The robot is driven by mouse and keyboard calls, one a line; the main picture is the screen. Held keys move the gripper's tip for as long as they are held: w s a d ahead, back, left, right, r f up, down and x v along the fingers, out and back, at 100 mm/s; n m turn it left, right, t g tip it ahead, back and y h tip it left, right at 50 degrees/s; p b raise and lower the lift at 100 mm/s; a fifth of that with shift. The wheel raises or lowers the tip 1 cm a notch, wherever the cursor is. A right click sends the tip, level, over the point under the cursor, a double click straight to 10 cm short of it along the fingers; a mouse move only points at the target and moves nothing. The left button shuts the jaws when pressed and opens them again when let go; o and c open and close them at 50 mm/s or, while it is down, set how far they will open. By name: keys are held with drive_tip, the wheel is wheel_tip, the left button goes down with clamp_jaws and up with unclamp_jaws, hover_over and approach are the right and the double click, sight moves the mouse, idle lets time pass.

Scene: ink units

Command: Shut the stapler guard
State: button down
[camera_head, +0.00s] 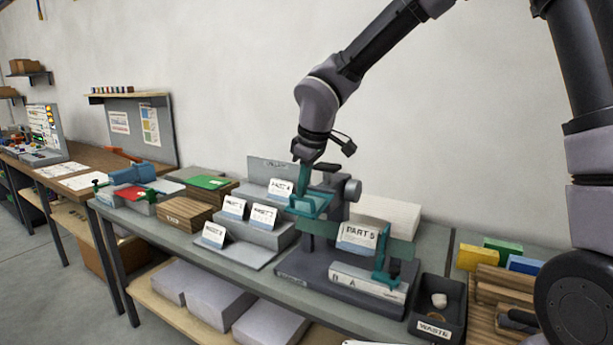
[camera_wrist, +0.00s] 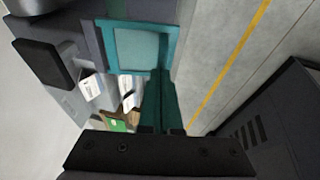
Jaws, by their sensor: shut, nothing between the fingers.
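The stapler is a dark grey bench machine with a column and round knob (camera_head: 352,190) and a heavy base (camera_head: 310,277). A teal framed guard with a clear pane (camera_head: 310,207) sits at its left front, high above the base. In the wrist view the guard (camera_wrist: 140,47) fills the top middle. My gripper (camera_head: 299,184) comes down from above with its teal fingers at the guard. In the wrist view my gripper (camera_wrist: 159,74) is shut and empty, its tips by the guard's lower right edge. I cannot tell whether they touch it.
A "PART 5" card (camera_head: 358,237) and a teal upright piece (camera_head: 382,262) stand right of the guard. Stepped grey stands with part cards (camera_head: 263,215) are at left. A black waste bin (camera_head: 438,306) is at right. The aisle floor (camera_wrist: 225,60) is clear.

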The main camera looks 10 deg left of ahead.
sight(300, 213)
drive_tip(key=f+t, duration=0.1)
drive_tip(key=s+f+t, duration=0.1)
drive_tip(key=f+t+h, duration=0.1)
drive_tip(key=shift+s+a+f+n, duration=0.1)
drive_tip(key=shift+s+a+n, duration=0.15)
drive_tip(key=shift+a+n, duration=0.1)
wheel_tip(300, 213, down, 2)
drive_tip(key=shift+f+t+h, duration=0.1)
drive_tip(key=shift+t+h, duration=0.3)
drive_tip(key=shift+t, duration=0.7)
drive_tip(key=w+d+f+n+t+h, duration=0.1)
drive_tip(key=w+f+t+h, duration=0.1)
drive_tip(key=f+t, duration=0.6)
drive_tip(key=shift+w+d+n, duration=0.3)
drive_tip(key=shift+w+n, duration=0.05)
drive_tip(key=shift+w, duration=0.5)
drive_tip(key=shift+f, duration=0.1)
